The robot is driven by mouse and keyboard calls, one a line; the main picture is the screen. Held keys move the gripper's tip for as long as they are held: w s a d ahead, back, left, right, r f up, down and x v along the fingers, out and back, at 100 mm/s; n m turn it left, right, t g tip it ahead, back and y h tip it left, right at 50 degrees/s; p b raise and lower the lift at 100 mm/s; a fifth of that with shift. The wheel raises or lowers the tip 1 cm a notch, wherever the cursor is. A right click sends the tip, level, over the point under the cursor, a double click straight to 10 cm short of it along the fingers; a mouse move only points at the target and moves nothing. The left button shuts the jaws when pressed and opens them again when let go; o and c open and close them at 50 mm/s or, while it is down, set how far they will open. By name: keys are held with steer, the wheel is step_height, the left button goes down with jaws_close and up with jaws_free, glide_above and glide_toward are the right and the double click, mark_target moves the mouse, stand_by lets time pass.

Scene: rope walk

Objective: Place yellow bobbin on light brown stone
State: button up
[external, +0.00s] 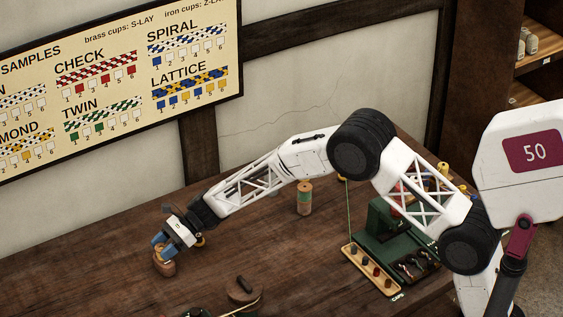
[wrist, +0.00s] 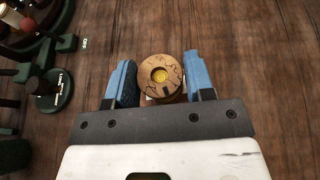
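A round light brown piece (wrist: 160,78) with dark crack-like lines on top sits between my fingertips in the wrist view. Its central hole shows yellow inside. I cannot tell whether it is the yellow bobbin or the stone. In the external view, a brown round piece (external: 165,267) stands on the table below my fingers. My gripper (external: 160,245) points down at it, with blue fingers on both sides. In the wrist view the fingers of my gripper (wrist: 160,80) flank it closely; contact is unclear. No separate light brown stone is clearly identifiable.
A banded green and brown bobbin (external: 305,198) stands behind on the table. A green machine (external: 385,235) with a wooden peg tray (external: 371,272) is at the right. A round brown weight (external: 243,291) lies near the front.

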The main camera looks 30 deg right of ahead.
steer(key=o, duration=0.3)
steer(key=shift+r, duration=0.2)
steer(key=v, duration=1.2)
stand_by(0.8)
